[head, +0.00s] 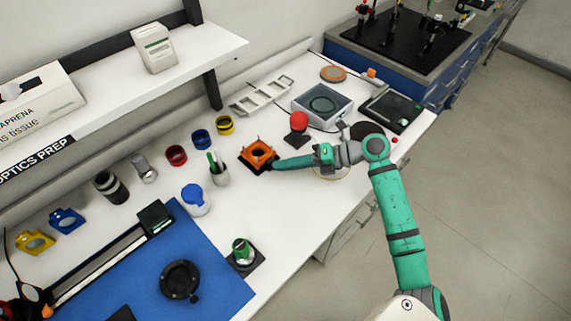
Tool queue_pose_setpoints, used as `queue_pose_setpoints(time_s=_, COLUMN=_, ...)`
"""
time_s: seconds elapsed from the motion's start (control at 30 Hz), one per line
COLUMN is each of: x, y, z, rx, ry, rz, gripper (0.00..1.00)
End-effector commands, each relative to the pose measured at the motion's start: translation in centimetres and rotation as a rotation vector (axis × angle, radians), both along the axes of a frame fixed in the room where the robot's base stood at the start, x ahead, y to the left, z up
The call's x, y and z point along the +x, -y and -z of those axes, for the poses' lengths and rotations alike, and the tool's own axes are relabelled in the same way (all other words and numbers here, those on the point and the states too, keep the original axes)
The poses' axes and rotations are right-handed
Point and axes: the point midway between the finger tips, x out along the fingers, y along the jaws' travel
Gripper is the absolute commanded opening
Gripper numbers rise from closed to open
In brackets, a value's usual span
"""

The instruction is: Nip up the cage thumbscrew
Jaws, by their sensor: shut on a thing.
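The orange cage mount (261,147) stands on a dark square base on the white bench, in the middle of the head view. My gripper (275,165) reaches in from the right, low and nearly level. Its tips are at the right side of the cage mount and shut on the cage thumbscrew there. The thumbscrew itself is hidden by the fingers and too small to make out, so how far it is turned cannot be told.
A red-topped post (299,121) stands just behind my wrist. A pen cup (220,175) and a white dispenser with a blue top (195,199) stand left of the cage. The bench in front of the cage is clear down to a green-topped knob (241,247).

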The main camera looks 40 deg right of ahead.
Motion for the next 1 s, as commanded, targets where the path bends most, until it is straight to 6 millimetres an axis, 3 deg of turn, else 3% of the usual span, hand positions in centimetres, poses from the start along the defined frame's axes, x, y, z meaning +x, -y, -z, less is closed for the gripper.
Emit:
queue_pose_setpoints(time_s=0.53, x=-0.03, y=0.09, z=0.03, rx=0.027, ry=-0.002, rz=0.001, gripper=0.00)
queue_pose_setpoints(time_s=0.57, x=-0.03, y=0.09, z=0.03, rx=0.027, ry=-0.002, rz=0.001, gripper=0.15)
queue_pose_setpoints(time_s=0.63, x=-0.03, y=0.09, z=0.03, rx=0.027, ry=-0.002, rz=0.001, gripper=0.32)
queue_pose_setpoints(time_s=1.0, x=0.00, y=0.00, z=0.09, rx=0.026, ry=-0.003, rz=-0.001, gripper=0.32)
